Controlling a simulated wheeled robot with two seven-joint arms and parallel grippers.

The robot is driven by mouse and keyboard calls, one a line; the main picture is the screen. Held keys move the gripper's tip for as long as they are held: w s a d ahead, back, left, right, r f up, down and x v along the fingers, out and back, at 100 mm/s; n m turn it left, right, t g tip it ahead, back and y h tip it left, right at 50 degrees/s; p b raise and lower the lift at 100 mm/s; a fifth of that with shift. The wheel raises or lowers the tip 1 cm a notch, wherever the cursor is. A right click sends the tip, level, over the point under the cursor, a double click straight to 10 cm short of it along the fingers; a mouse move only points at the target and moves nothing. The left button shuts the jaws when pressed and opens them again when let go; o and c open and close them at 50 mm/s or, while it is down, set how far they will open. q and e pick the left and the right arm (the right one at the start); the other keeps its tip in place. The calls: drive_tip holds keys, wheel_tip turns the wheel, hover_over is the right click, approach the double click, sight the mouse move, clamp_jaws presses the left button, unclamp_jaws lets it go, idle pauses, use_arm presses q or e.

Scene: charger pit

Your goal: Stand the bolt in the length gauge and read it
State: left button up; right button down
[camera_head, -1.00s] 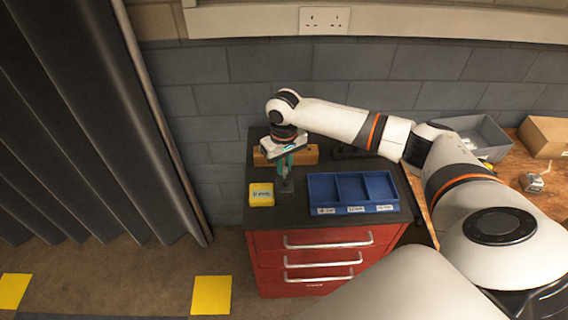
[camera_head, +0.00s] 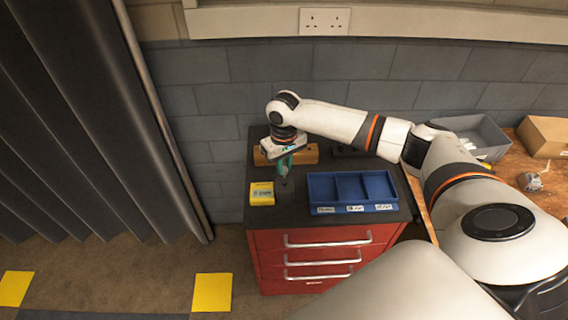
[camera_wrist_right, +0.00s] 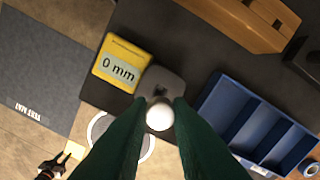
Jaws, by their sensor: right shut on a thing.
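My right gripper (camera_head: 285,170) has green fingers and is shut, pointing down over the dark grey gauge block beside the yellow box. In the right wrist view, the right gripper (camera_wrist_right: 159,108) is shut on a pale round-ended thing, likely the bolt (camera_wrist_right: 159,117), seen end-on. The gauge block (camera_wrist_right: 163,83) lies just beyond it, with a small dark opening. I cannot tell whether the bolt touches the block. The yellow gauge box (camera_head: 261,193) reads "0 mm" in the right wrist view (camera_wrist_right: 119,64).
A blue tray (camera_head: 352,208) with three compartments and labels stands right of the gauge on the dark top of a red drawer cabinet (camera_head: 320,264). A wooden block (camera_head: 306,153) lies behind the gripper. A grey bin (camera_head: 489,133) and a cardboard box (camera_head: 545,136) stand on the bench at right.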

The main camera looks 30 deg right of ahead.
sight(284, 176)
drive_tip(key=shift+f+b, duration=0.4)
drive_tip(key=shift+f, duration=1)
idle(0.5)
drive_tip(key=shift+p, duration=0.55)
drive_tip(key=shift+f+b, duration=0.55)
drive_tip(key=shift+f, duration=0.8)
drive_tip(key=c, duration=1.3)
unclamp_jaws()
drive_tip(key=shift+o, duration=0.2)
drive_tip(key=shift+r, duration=0.15)
wheel_tip(284, 176, up, 12)
drive_tip(key=shift+f+b, duration=0.1)
drive_tip(key=shift+b, duration=0.5)
